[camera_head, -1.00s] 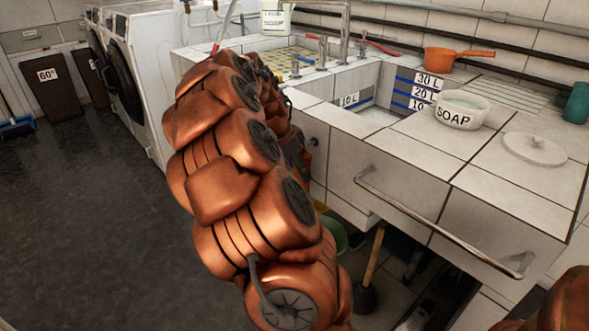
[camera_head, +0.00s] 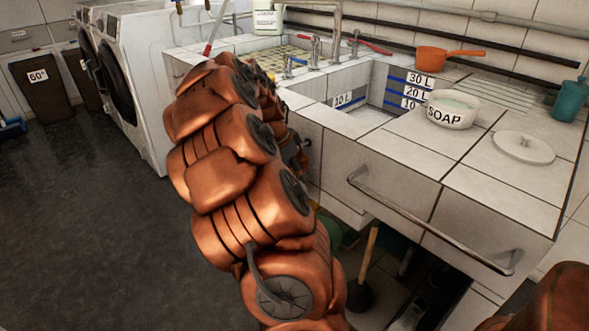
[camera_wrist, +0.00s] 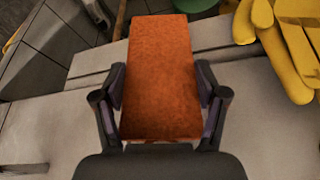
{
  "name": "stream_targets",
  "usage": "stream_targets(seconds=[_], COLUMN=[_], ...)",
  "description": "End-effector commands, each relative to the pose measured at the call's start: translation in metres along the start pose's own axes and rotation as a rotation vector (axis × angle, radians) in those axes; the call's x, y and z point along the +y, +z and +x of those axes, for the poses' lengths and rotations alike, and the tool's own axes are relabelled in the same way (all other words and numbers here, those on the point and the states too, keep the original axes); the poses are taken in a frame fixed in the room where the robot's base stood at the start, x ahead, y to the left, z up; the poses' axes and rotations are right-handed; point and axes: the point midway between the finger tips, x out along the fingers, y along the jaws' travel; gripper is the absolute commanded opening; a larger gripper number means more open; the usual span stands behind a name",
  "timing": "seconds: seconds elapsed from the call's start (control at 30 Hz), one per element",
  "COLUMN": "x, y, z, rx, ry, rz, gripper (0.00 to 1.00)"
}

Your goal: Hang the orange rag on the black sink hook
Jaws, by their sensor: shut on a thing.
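The orange rag (camera_wrist: 163,60) is held between the two dark fingers of my gripper (camera_wrist: 160,92) in the wrist view. It hangs out past the fingertips as a flat, folded rectangle. In the head view my own arm hides the gripper and the rag. The tiled sink (camera_head: 400,182) stands to the right of the arm. A small dark fitting (camera_head: 306,143) shows at its front face beside my arm; I cannot tell whether it is the black hook. A dark bar (camera_wrist: 25,168) shows at the lower left of the wrist view, also unclear.
Yellow gloves (camera_wrist: 285,55) lie at the upper right of the wrist view, near a green container (camera_wrist: 182,5). A metal rail (camera_head: 425,222) juts from the sink front. A plunger (camera_head: 362,270) stands below. A soap bowl (camera_head: 452,110) and orange pan (camera_head: 437,60) sit on top.

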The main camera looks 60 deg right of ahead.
Motion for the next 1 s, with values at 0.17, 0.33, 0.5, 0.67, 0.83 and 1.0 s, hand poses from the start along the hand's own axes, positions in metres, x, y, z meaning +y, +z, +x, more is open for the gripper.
stream_targets(seconds=[0.17,0.33,0.5,0.67,0.83,1.0], x=[0.003,0.003,0.004,0.004,0.004,0.003], y=[-0.002,-0.002,-0.002,-0.002,-0.002,-0.002], z=[0.003,0.004,0.004,0.004,0.001,-0.019], rx=[0.000,0.000,0.000,-0.001,0.000,0.001], ry=[0.009,0.010,0.011,0.012,0.011,0.008], rz=[0.002,0.002,0.002,0.003,0.003,0.003], gripper=[0.37,0.90,1.00,1.00,1.00,1.00])
